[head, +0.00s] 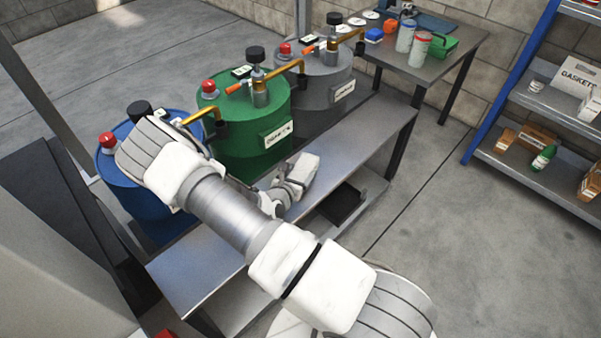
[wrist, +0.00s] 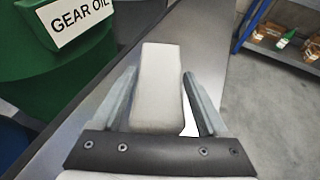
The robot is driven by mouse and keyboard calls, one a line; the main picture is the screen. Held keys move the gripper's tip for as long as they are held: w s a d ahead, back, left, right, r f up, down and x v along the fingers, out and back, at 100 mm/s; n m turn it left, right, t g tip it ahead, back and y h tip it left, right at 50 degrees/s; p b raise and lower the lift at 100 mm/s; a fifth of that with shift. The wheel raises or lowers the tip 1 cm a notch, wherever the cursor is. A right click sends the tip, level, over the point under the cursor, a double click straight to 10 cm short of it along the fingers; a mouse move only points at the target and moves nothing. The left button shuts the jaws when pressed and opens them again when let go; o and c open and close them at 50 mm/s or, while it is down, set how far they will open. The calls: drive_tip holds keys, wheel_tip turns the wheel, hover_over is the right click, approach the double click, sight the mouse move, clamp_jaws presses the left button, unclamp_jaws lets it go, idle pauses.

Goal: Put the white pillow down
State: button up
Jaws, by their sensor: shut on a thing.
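The white pillow (wrist: 158,85) is a pale, soft-edged block between the two fingers of my gripper (wrist: 158,103) in the wrist view. The fingers stand along its sides, and its far end extends beyond them. In the head view, the pale pillow (head: 305,166) shows at the end of my gripper (head: 291,187), over the grey metal bench (head: 195,272) and in front of the green drum. My arm hides part of the bench and gripper. I cannot tell whether the pillow touches the bench top.
A green drum (head: 262,144) labelled gear oil, a blue drum (head: 112,175) and a grey drum (head: 322,75) stand behind the bench. A dark box (head: 343,203) sits on its lower shelf. A side table (head: 440,68) holds cans. Open floor lies right, before blue-framed shelves (head: 535,165).

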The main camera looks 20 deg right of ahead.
drive_tip(key=o, duration=1.2)
drive_tip(key=shift+o, duration=0.2)
